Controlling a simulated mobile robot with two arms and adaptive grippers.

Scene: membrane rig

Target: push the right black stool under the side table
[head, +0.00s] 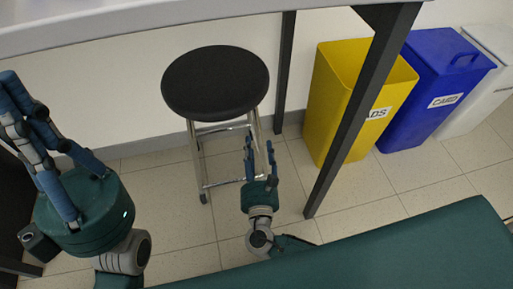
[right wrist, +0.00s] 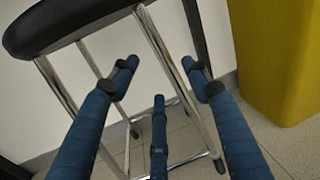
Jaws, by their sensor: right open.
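The black stool (head: 215,82) has a round dark seat on silver metal legs and stands upright near the wall in the head view. The white side table (head: 150,24) crosses the top of that view, with dark legs right of the stool; how far the seat lies under it is unclear. My right gripper (head: 258,143) is open and empty, in front of the stool's lower legs. In the right wrist view its fingers (right wrist: 160,75) are spread before the metal legs, below the seat (right wrist: 75,22); contact cannot be told. My left gripper (head: 15,90) is at the left, away from the stool.
The table's slanted dark front leg (head: 362,115) stands right of my right gripper. Yellow (head: 335,100) and blue (head: 425,90) bins stand at the wall beyond it. Tiled floor left of the stool is clear.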

